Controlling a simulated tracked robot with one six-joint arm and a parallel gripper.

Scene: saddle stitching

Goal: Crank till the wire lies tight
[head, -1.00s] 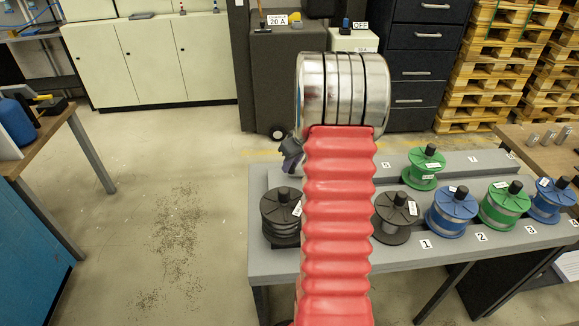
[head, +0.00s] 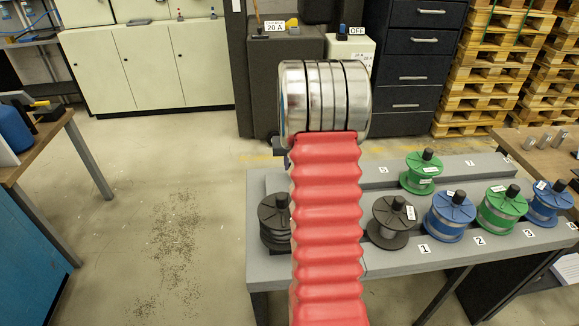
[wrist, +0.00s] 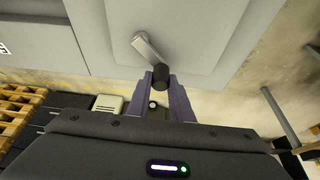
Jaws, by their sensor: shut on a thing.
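A crank with a pale metal arm (wrist: 147,48) and a black knob (wrist: 161,72) shows in the wrist view, in front of a grey panel (wrist: 205,30). My gripper (wrist: 162,86) has its purple fingers shut on the black knob. The crank arm runs up and left from the knob. In the head view my arm hides the crank and nearly all of my gripper. I cannot make out the wire at the crank, nor how tight it lies.
A grey bench (head: 400,262) holds black, green and blue spools, including a black one (head: 392,222) and a blue one (head: 449,214). A dark machine (head: 252,90) and drawers (head: 418,70) stand behind. Pallets (head: 497,65) stand at right. Speckled floor at left is open.

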